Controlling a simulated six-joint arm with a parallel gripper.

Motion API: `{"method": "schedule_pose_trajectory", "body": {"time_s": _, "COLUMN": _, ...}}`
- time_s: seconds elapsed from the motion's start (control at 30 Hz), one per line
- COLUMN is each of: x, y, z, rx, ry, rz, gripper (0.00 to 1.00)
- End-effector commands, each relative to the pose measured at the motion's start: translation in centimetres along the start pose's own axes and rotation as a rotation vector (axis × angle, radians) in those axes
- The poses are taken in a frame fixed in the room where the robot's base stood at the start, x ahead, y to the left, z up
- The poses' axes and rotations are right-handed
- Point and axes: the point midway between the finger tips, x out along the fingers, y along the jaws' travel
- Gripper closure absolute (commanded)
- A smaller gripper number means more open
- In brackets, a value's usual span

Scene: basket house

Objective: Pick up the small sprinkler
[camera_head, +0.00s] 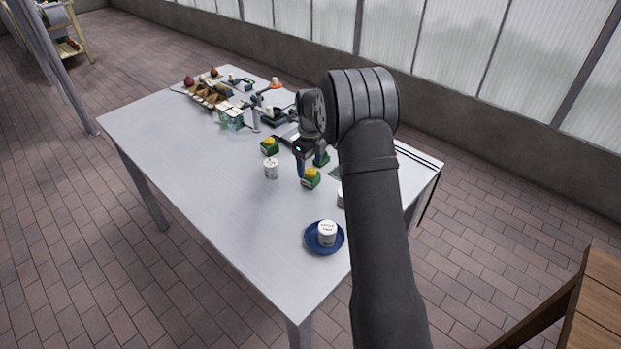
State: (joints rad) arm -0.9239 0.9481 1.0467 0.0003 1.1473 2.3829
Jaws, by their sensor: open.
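My gripper (307,152) hangs over the grey table, right of its middle, with its fingers pointing down. It is open. Its fingertips are close to a green box with a yellow top (311,178); I cannot tell whether they touch it. I cannot surely pick out the small sprinkler. Several small dark and light parts stand at the back of the table, among them a dark item (273,114) left of my gripper and an orange piece (275,85) behind it. My arm hides part of the table's right side.
The table (190,170) is bare at left and front. Another green-and-yellow box (269,146) and a white can (271,168) stand left of my gripper. A white can (327,233) stands on a blue plate (311,244). A compartment tray (208,97) is at back left.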

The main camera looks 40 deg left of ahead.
Motion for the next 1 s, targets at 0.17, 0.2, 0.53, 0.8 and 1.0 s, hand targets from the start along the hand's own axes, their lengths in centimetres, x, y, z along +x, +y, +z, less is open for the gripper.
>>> {"method": "schedule_pose_trajectory", "body": {"time_s": 0.17, "x": 0.9, "y": 0.0, "z": 0.0, "rx": 0.0, "ry": 0.0, "rz": 0.0, "gripper": 0.27}}
{"method": "schedule_pose_trajectory", "body": {"time_s": 0.2, "x": 1.1, "y": 0.0, "z": 0.0, "rx": 0.0, "ry": 0.0, "rz": 0.0, "gripper": 0.27}}
{"method": "schedule_pose_trajectory", "body": {"time_s": 0.53, "x": 5.5, "y": -0.2, "z": 0.0, "rx": 0.0, "ry": 0.001, "rz": 0.0, "gripper": 0.27}}
{"method": "schedule_pose_trajectory", "body": {"time_s": 0.8, "x": 5.9, "y": -0.3, "z": 0.1, "rx": 0.0, "ry": 0.0, "rz": -0.001, "gripper": 0.31}}
{"method": "schedule_pose_trajectory", "body": {"time_s": 1.0, "x": 5.9, "y": -0.3, "z": 0.1, "rx": 0.0, "ry": 0.0, "rz": -0.001, "gripper": 0.7}}
